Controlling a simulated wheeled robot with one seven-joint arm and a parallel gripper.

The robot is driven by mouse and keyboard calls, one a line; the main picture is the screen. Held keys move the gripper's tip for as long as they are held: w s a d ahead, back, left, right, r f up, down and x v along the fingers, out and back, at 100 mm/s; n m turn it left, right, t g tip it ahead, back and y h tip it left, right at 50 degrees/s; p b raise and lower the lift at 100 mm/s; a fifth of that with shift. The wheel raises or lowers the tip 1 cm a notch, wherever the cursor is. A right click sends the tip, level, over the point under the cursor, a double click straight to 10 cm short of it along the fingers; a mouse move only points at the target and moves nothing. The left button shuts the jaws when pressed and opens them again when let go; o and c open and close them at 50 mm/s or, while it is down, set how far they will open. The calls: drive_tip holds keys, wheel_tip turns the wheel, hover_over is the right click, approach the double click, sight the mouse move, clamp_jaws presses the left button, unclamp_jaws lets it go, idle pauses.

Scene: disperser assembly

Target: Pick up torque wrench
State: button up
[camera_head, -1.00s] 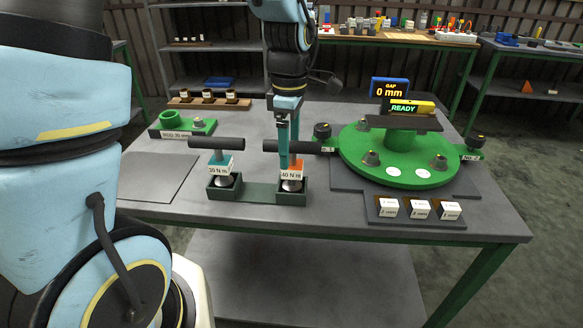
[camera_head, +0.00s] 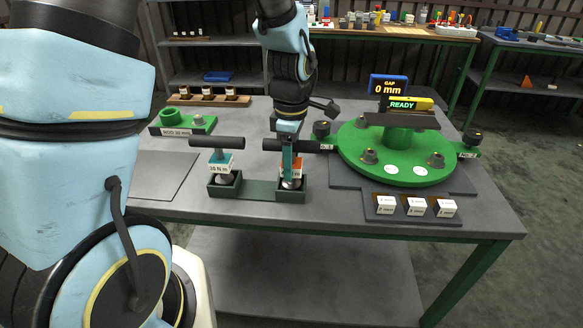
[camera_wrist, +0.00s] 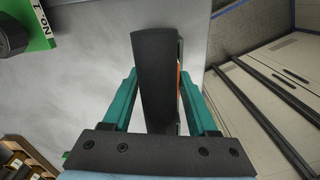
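Two torque wrenches stand upright in a green holder (camera_head: 245,190) on the grey table. The left one, labelled 30 N m (camera_head: 218,160), has a teal body and a dark crosswise handle. The other torque wrench, with an orange body (camera_head: 297,167) and dark handle, is partly hidden by my gripper (camera_head: 289,158). My gripper is lowered over it. In the wrist view, its dark handle (camera_wrist: 154,85) lies between the two teal fingers of my gripper (camera_wrist: 158,75). The fingers look open, with a narrow gap showing on the right side; contact on the left is unclear.
A green round fixture (camera_head: 397,170) with knobs and a READY display (camera_head: 403,104) stands close on the right. White labelled blocks (camera_head: 416,206) sit in front of it. A green block (camera_head: 184,122) and small jars (camera_head: 208,96) are at the back left.

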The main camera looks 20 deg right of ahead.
clamp_jaws()
idle(0.3)
drive_tip(key=shift+r, duration=0.1)
wheel_tip(320, 180, up, 10)
drive_tip(key=shift+b, duration=0.9)
